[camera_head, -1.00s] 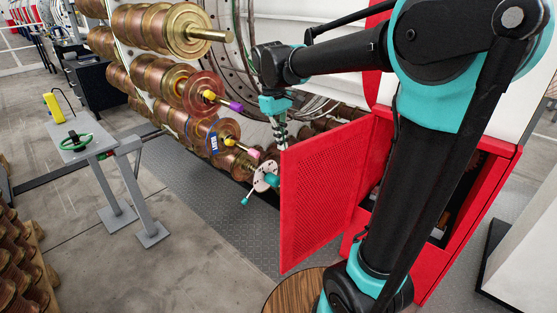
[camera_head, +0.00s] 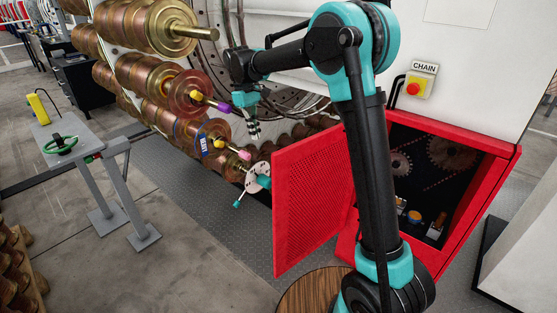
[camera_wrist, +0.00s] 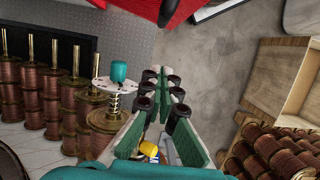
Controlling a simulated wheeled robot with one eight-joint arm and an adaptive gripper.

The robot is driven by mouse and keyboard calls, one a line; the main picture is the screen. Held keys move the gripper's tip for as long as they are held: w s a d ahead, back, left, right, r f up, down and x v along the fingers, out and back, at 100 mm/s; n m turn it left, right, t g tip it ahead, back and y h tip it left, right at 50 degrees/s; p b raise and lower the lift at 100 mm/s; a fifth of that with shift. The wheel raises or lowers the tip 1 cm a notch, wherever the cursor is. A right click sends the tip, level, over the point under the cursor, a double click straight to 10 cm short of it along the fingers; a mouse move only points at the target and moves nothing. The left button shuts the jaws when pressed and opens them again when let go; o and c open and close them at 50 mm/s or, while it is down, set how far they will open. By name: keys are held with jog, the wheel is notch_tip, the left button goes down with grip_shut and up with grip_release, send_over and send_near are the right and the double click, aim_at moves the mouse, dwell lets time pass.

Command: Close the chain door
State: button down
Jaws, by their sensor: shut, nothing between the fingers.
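The chain door (camera_head: 312,200) is a red mesh panel. It stands open, swung out to the left from the red chain housing (camera_head: 478,205). Through the housing's opening I see dark space with gears and a chain. A "CHAIN" label (camera_head: 424,68) sits above it. My gripper (camera_head: 253,132) points down, left of the door and above its top edge, apart from it. In the wrist view my gripper (camera_wrist: 162,95) shows its fingers close together with nothing held. A red edge, probably part of the door, shows at the top of the wrist view (camera_wrist: 170,8). My arm hides the door's hinge side.
Copper spools (camera_head: 180,90) on rods fill the carousel at left. A white disc with teal knobs (camera_head: 258,178) sticks out near the door's free edge. A round wooden top (camera_head: 305,292) stands below the door. A grey stand (camera_head: 82,140) with a green handwheel is further left.

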jog(key=s+d+f, duration=0.3)
jog(key=d+f, duration=0.2)
jog(key=f, duration=0.5)
jog(key=shift+s, duration=0.3)
jog(key=shift+s, duration=0.1)
